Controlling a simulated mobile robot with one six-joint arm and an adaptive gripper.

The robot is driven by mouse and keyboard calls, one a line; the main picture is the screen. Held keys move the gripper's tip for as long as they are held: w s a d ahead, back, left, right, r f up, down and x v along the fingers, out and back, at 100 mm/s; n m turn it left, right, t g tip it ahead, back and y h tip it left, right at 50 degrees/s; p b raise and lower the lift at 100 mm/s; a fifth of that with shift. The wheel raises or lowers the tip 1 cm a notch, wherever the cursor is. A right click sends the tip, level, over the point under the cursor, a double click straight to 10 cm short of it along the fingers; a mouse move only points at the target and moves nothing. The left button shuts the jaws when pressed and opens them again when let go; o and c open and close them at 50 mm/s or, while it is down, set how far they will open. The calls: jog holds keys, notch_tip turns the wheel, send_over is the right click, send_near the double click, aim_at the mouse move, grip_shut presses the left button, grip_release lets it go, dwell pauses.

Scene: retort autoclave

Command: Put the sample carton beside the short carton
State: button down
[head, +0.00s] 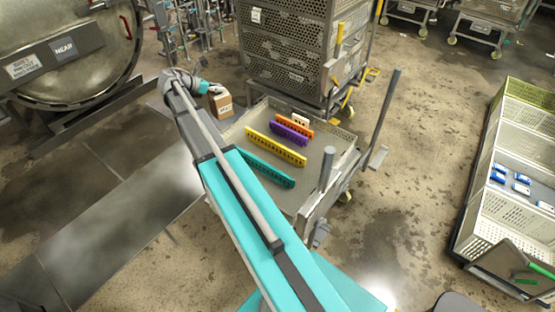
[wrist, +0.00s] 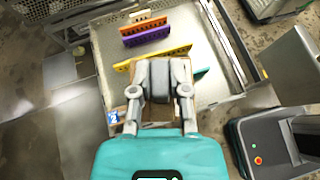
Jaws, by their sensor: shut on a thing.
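A brown cardboard carton (head: 223,107) with a white label hangs at my gripper (head: 210,90), at the left edge of a flat metal cart. I cannot read its label, so I cannot tell which carton of the task it is. In the wrist view my gripper (wrist: 160,128) is shut on the carton (wrist: 117,115), and the fingers hide most of it. A blue and white patch shows on its left side. No second carton can be made out in either view.
The cart tray (head: 237,130) holds a teal rack (head: 266,168), a yellow one (head: 274,147), a purple one (head: 291,131) and an orange one (head: 296,122). A perforated crate stack (head: 285,50) stands behind. The autoclave (head: 75,50) is left, and a long bin (head: 505,180) is right.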

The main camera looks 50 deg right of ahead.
jog(key=s+d+f+n+t+b, duration=0.1)
jog(key=d+f+b, duration=0.1)
jog(key=f+b, duration=1.4)
jog(key=s+d+f+n+t+b, duration=0.1)
jog(key=d+f+n+t+b, duration=0.1)
jog(key=f+b, duration=1.4)
jog(key=shift+d+f+b, duration=0.3)
jog(key=shift+f+b, duration=0.05)
jog(key=shift+f, duration=0.65)
notch_tip(320, 180, down, 6)
jog(key=b, duration=0.6)
jog(key=shift+f, duration=0.15)
jog(key=shift+f+b, duration=1.75)
jog(key=shift+b, duration=0.25)
jog(key=shift+f, duration=0.15)
jog(key=c, duration=0.6)
grip_release()
